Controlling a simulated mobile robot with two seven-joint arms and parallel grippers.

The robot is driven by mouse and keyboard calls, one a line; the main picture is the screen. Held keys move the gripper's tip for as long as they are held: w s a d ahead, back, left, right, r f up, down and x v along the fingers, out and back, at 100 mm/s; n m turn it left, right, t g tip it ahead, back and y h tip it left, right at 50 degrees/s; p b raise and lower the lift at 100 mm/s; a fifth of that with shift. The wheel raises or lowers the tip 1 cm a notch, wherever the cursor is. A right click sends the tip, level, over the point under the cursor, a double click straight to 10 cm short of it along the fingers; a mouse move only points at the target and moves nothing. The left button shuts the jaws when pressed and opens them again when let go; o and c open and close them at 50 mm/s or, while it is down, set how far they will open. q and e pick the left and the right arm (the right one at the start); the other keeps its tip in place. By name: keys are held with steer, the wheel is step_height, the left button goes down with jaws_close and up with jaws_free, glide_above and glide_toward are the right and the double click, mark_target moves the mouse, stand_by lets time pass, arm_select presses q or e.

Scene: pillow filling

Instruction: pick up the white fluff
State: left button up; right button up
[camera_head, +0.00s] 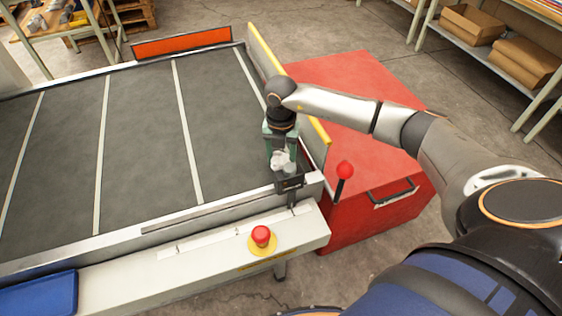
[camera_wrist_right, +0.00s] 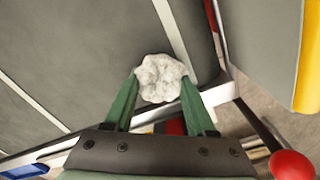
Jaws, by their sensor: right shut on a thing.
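The white fluff (camera_wrist_right: 162,78) is a lumpy white ball between the two green fingers of my right gripper (camera_wrist_right: 158,92) in the right wrist view. The fingers touch it from both sides and the gripper is shut on it. In the head view the fluff (camera_head: 281,160) shows as a pale patch at my right gripper (camera_head: 283,172), over the near right corner of the dark conveyor table (camera_head: 140,140). I cannot tell how far it is above the surface. My left gripper is not in view.
A red box (camera_head: 360,100) with a ball-topped red lever (camera_head: 345,170) stands right of the conveyor. A yellow rail (camera_head: 265,50) edges the right side. A red button (camera_head: 261,235) sits on the front ledge, with a blue tray (camera_head: 38,295) at left. The belt's left is clear.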

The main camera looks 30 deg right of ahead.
steer(key=c, duration=0.6)
